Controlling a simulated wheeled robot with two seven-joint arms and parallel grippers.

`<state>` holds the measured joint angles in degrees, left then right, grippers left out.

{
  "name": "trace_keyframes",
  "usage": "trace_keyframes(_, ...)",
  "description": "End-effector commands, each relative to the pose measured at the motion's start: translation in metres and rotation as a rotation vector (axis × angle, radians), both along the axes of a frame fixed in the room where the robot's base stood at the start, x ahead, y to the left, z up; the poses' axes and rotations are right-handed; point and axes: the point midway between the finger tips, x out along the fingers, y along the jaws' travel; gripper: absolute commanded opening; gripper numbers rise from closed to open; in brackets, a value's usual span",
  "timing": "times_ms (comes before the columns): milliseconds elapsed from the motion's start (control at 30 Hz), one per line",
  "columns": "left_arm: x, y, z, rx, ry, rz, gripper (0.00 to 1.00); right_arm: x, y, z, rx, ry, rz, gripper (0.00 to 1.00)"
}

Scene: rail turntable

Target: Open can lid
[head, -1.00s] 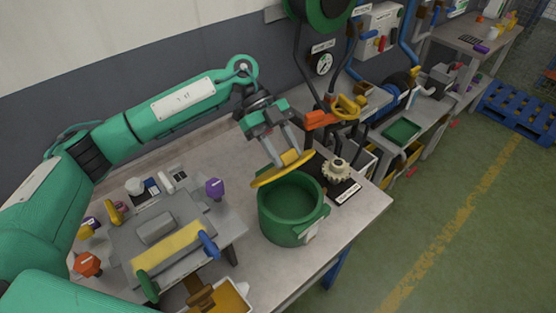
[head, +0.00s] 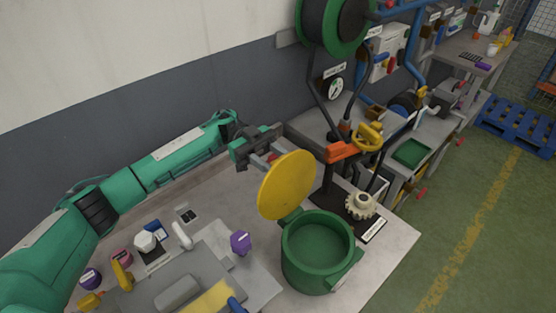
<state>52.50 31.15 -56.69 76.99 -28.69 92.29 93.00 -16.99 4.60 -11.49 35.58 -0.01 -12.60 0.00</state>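The green can (head: 318,253) stands upright on the grey workbench, and its inside shows from above. Its round yellow lid (head: 287,185) stands nearly upright at the can's back-left rim. My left gripper (head: 272,157) is at the upper left of the lid, behind its edge. Its fingertips are partly hidden by the lid, so I cannot tell how they are closed. My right gripper is not in view.
A cream gear (head: 360,205) sits on a dark plate right of the can. An orange-and-black stand with a yellow handwheel (head: 368,137) rises behind it. A purple knob (head: 240,242) is left of the can. The bench's right front corner is clear.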

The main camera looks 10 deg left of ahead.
Motion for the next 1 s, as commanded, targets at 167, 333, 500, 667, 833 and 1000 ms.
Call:
trace_keyframes(167,0.0019,0.0056,-0.0057,0.006,-0.003,0.004,0.0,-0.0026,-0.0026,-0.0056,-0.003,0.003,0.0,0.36)
trace_keyframes(333,0.0023,0.0076,-0.0076,0.007,-0.002,0.004,0.0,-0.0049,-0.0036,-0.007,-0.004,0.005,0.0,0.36)
trace_keyframes(500,0.0022,0.0079,-0.0085,0.009,-0.003,0.004,0.0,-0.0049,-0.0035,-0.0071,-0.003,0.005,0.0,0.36)
trace_keyframes(667,0.002,0.0079,-0.0091,0.01,-0.002,0.003,0.0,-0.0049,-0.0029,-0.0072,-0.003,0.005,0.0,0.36)
trace_keyframes(833,0.0019,0.0077,-0.0094,0.011,-0.002,0.003,0.56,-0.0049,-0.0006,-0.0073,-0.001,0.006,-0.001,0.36)
trace_keyframes(1000,0.0018,0.0075,-0.0081,0.008,-0.002,0.002,0.62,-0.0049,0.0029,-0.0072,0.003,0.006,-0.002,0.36)
